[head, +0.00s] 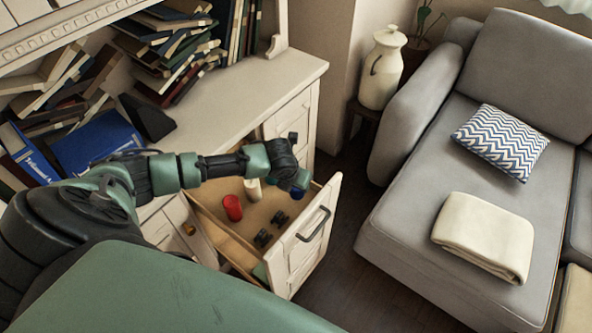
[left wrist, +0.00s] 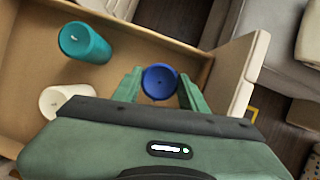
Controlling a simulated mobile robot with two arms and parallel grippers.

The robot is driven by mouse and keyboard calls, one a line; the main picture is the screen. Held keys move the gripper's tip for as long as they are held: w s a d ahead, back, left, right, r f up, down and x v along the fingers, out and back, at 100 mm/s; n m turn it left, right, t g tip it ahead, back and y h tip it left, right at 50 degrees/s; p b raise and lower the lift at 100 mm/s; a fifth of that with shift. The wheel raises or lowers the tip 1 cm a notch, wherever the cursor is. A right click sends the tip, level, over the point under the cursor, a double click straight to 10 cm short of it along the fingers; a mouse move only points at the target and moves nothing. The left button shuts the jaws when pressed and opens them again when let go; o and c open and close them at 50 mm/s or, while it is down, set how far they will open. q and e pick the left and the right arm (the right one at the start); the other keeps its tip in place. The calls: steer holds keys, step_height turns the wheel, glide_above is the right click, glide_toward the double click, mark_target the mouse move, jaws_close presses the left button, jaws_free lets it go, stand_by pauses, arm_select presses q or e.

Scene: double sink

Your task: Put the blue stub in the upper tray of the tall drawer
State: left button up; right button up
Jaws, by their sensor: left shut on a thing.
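My left gripper (head: 294,182) is shut on the blue stub (left wrist: 160,82), a short round piece between its two green fingertips in the left wrist view. In the head view the stub (head: 297,194) shows only as a small blue patch under the gripper. The gripper is over the right end of the open drawer (head: 318,225), near its front panel. The tray floor (head: 222,217) inside shows a red cylinder (head: 232,207) and a cream cylinder (head: 253,189). I cannot tell how high the stub is above the tray. My right gripper is not in view.
Two small black pieces (head: 271,229) are in the drawer. A teal cylinder (left wrist: 85,43) is in it in the left wrist view. The cabinet top (head: 240,95) carries books (head: 165,50). A grey sofa (head: 400,215) stands right, with dark floor (head: 345,270) between.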

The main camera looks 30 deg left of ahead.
mark_target(296, 192)
arm_select(q)
steer(key=shift+f, duration=2.05)
steer(key=o, duration=1.4)
steer(key=v, duration=1.2)
steer(key=shift+p, duration=0.35)
